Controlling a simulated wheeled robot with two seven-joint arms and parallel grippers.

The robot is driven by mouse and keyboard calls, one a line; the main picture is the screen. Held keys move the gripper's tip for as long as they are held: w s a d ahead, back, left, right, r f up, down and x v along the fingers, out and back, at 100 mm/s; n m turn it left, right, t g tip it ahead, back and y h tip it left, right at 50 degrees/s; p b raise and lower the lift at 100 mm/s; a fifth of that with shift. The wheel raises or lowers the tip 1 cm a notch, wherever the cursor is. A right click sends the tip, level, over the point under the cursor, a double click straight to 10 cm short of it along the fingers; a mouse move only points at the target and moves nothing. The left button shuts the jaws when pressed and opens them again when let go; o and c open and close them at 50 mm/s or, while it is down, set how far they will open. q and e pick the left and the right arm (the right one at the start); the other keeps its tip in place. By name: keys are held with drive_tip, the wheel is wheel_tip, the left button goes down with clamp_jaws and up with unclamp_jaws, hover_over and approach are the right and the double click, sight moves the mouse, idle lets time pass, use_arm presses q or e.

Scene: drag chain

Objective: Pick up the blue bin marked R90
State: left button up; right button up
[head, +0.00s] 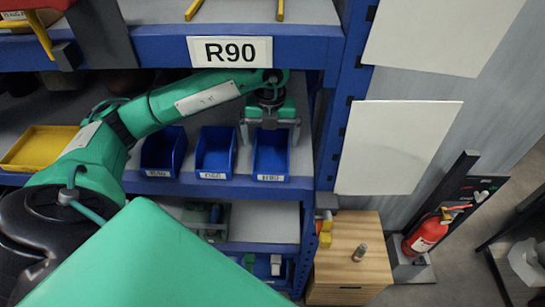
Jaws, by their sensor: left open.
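Three blue bins stand side by side on the shelf: a left one (162,153), a middle one (215,153) and a right one (271,160). Each has a small white label on its front, too small to read surely. A large R90 sign (229,51) is on the blue beam above them. My left gripper (270,134) is open, its fingers spread across the back part of the right bin. I cannot tell whether they touch it. The gripper and wrist hide the bin's rear. My right gripper is not in view.
A yellow bin (40,146) sits at the shelf's left. The blue upright (336,120) stands close to the right of the right bin, and the R90 beam runs above. A wooden cabinet (352,250) and a red fire extinguisher (427,236) are at the lower right.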

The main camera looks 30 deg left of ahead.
use_arm(q)
drive_tip(key=b, duration=0.2)
hover_over(272, 160)
wheel_tip(272, 160, down, 4)
drive_tip(key=shift+f, duration=0.4)
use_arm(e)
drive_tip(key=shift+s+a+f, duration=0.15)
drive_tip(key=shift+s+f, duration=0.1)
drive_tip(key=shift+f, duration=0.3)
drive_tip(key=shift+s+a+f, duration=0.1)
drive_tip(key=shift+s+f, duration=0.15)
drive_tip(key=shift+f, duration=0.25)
use_arm(q)
drive_tip(key=shift+a, duration=0.1)
drive_tip(key=shift+c, duration=0.7)
drive_tip(key=c, duration=0.8)
drive_tip(key=shift+r, duration=0.15)
